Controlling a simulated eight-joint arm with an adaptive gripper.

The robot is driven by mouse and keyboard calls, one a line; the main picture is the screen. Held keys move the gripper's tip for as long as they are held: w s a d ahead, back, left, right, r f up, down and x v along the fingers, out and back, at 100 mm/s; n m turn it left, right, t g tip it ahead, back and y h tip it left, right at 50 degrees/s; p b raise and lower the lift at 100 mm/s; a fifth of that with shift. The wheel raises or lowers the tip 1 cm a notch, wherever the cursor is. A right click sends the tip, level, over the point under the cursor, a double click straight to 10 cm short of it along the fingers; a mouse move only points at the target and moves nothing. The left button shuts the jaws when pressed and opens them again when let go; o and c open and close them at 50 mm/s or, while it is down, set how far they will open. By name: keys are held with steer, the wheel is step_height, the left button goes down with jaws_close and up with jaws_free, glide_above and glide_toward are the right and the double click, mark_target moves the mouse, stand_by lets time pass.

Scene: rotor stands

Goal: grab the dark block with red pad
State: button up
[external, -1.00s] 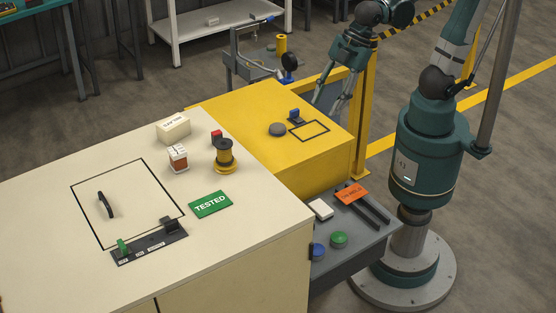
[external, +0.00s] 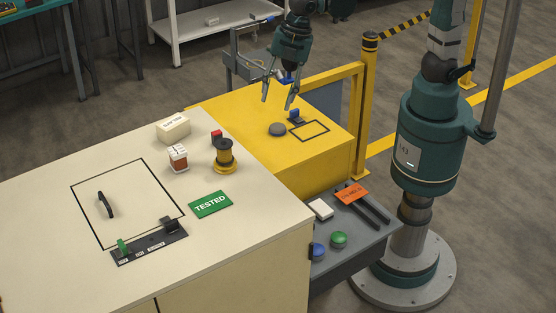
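The small dark block with a red pad (external: 217,139) sits on the cream bench top, near its border with the yellow box. The red part shows on its upper side. It stands just behind a spool with a dark band and yellow base (external: 224,157) and right of a white and orange-brown box (external: 178,158). My gripper (external: 278,104) points down with its fingers spread, open and empty. In the picture it is over the yellow surface, above and to the right of the block, and apart from it.
A grey disc (external: 277,130) and a blue-topped piece (external: 295,117) are on the yellow box (external: 310,160). The cream bench (external: 260,225) is clear at the front right.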

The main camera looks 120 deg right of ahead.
steer(key=w+d+f+n+g+p, duration=0.1)
steer(key=w+d+f+n+p, duration=0.2)
steer(key=w+d, duration=0.4)
steer(key=n+g+p, duration=0.2)
steer(key=n+p, duration=0.2)
steer(key=p, duration=0.2)
glide_above(217, 132)
steer(key=shift+y, duration=0.3)
steer(key=f, duration=0.2)
steer(key=a+f, duration=0.1)
steer(key=f, duration=0.1)
steer(key=shift+f, duration=0.2)
steer(key=shift+w+d+f+n, duration=0.25)
steer(key=shift+d+f+n, duration=0.05)
steer(key=shift+d+f, duration=0.15)
steer(key=shift+f, duration=1.3)
steer(key=shift+f, duration=0.1)
steer(key=shift+s+d+f+p, duration=0.15)
steer(key=shift+f+p, duration=0.25)
steer(key=shift+f, duration=2.1)
